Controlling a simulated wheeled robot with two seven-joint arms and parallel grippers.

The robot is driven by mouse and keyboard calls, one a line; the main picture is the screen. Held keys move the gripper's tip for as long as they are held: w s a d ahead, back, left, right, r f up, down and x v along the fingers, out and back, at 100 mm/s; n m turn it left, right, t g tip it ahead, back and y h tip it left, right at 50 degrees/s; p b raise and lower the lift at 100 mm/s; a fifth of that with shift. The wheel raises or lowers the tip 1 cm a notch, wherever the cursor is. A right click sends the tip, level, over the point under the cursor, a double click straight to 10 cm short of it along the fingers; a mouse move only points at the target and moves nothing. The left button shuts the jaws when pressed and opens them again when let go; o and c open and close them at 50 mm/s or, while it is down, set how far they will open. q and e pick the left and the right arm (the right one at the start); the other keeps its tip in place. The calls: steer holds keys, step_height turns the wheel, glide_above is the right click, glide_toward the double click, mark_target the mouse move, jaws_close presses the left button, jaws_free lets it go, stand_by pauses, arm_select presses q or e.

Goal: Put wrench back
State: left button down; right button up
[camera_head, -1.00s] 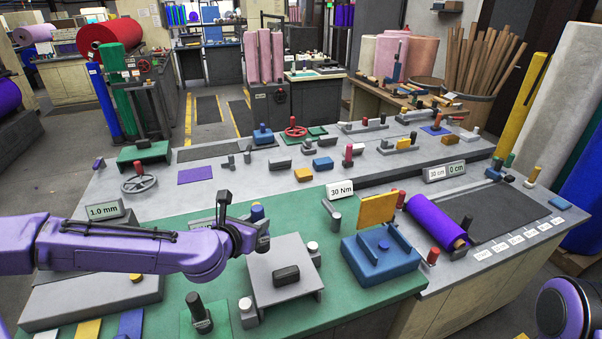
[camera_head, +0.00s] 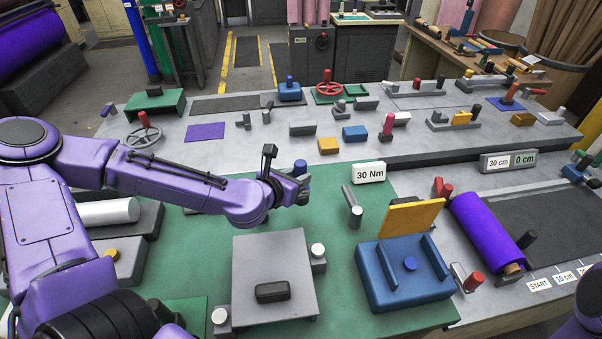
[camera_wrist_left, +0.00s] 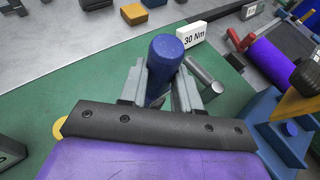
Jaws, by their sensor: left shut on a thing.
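The wrench shows as a thick blue handle (camera_wrist_left: 165,60) between the fingers of my left gripper (camera_wrist_left: 160,85) in the left wrist view. My left gripper (camera_head: 301,186) is shut on it above the green mat (camera_head: 345,260). In the head view, the top of the blue handle (camera_head: 300,167) shows beside the gripper; the wrench's lower part is hidden. A grey cradle or post (camera_head: 352,206) stands just right of the gripper, below a "30 Nm" sign (camera_head: 369,173). My right gripper is not in view.
A grey platform with a dark block (camera_head: 272,292) stands in front of the gripper. A blue fixture with a yellow plate (camera_head: 410,218) is to the right, then a purple roll (camera_head: 485,230). Small blocks line the grey bench behind. Green mat between platform and blue fixture is bare.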

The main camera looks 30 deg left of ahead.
arm_select(q)
steer(key=shift+s+a+r, duration=0.15)
steer(key=shift+s+r, duration=0.15)
steer(key=shift+s, duration=0.15)
steer(key=w+f+b, duration=0.2)
steer(key=f, duration=0.1)
steer(key=w+f, duration=0.1)
steer(key=shift+a+f+b, duration=0.1)
steer(key=shift+f+b, duration=0.15)
steer(key=shift+b, duration=0.15)
step_height(320, 180, down, 2)
steer(key=shift+f+b, duration=0.1)
steer(key=shift+b, duration=1.05)
steer(key=shift+s+f+b, duration=0.2)
steer(key=shift+s+b, duration=0.25)
steer(key=shift+s, duration=0.1)
steer(key=shift+w+f, duration=0.15)
steer(key=shift+w, duration=0.2)
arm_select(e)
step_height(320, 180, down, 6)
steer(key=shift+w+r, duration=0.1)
arm_select(q)
steer(key=shift+s, duration=0.2)
steer(key=shift+w+f, duration=0.1)
steer(key=shift+f, duration=0.15)
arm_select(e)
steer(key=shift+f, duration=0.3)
